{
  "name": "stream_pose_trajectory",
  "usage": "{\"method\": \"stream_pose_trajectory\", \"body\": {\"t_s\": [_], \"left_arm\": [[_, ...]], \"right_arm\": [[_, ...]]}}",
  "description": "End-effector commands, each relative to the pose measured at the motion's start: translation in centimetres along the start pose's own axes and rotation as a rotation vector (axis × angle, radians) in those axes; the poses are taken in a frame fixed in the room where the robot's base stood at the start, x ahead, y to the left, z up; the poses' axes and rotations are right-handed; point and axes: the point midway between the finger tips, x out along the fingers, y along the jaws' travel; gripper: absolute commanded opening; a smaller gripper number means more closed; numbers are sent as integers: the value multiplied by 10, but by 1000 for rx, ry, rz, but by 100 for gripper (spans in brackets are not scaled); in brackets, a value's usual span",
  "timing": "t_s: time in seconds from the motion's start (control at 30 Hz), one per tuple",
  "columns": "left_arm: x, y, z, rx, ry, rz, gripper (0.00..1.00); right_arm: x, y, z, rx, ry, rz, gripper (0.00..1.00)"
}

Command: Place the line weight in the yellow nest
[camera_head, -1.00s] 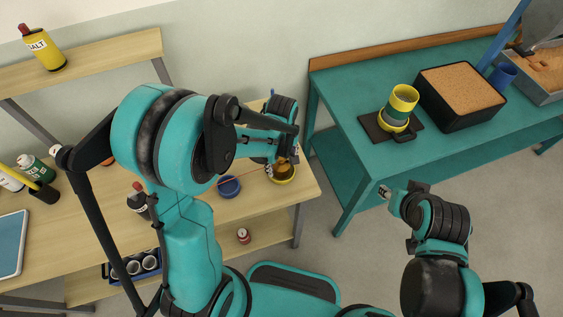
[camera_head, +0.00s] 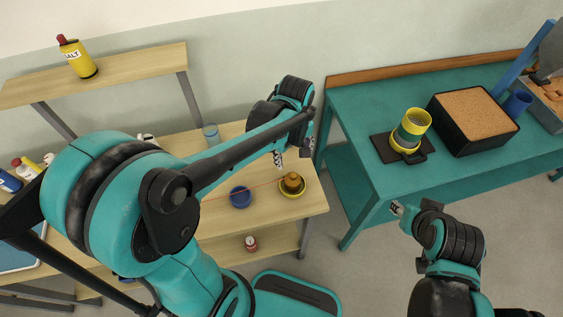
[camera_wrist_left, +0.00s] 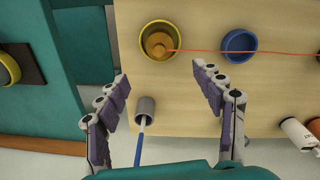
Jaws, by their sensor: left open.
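The brass-coloured line weight (camera_head: 291,181) sits in the yellow nest (camera_head: 297,193) near the right end of the wooden bench. The wrist view shows the weight (camera_wrist_left: 158,44) inside the round yellow rim (camera_wrist_left: 145,32), with an orange-red line running from it across the blue nest (camera_wrist_left: 239,43). My left gripper (camera_head: 292,157) is open and empty, apart from the weight; in the wrist view its spread fingers (camera_wrist_left: 160,76) lie below the nest. My right gripper (camera_head: 399,208) hangs in front of the teal table; its jaw opening is unclear.
A grey cup (camera_wrist_left: 145,107) with a blue stick stands near the left fingers. The teal table (camera_head: 365,106) at right holds a yellow-and-green stack (camera_head: 412,127) and a black box (camera_head: 470,139). A shelf with a yellow salt bottle (camera_head: 77,57) is at upper left.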

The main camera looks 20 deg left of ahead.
Motion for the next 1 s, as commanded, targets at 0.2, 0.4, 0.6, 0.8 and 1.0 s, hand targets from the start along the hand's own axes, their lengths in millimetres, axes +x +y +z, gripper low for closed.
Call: {"method": "stream_pose_trajectory", "body": {"t_s": [0.2, 0.4, 0.6, 0.8, 1.0], "left_arm": [[-37, -36, 9, 255, 127, 126, 68], [-58, -69, 20, 523, 304, 213, 68], [-65, -92, 28, 729, 467, 242, 68], [-66, -100, 30, 816, 542, 242, 68], [-67, -100, 30, 824, 549, 242, 68]], "right_arm": [[0, 0, 0, 0, 0, 0, 38], [0, 0, 0, 0, 0, 0, 38], [0, 0, 0, 0, 0, 0, 38], [0, 0, 0, 0, 0, 0, 38], [0, 0, 0, 0, 0, 0, 38]]}}
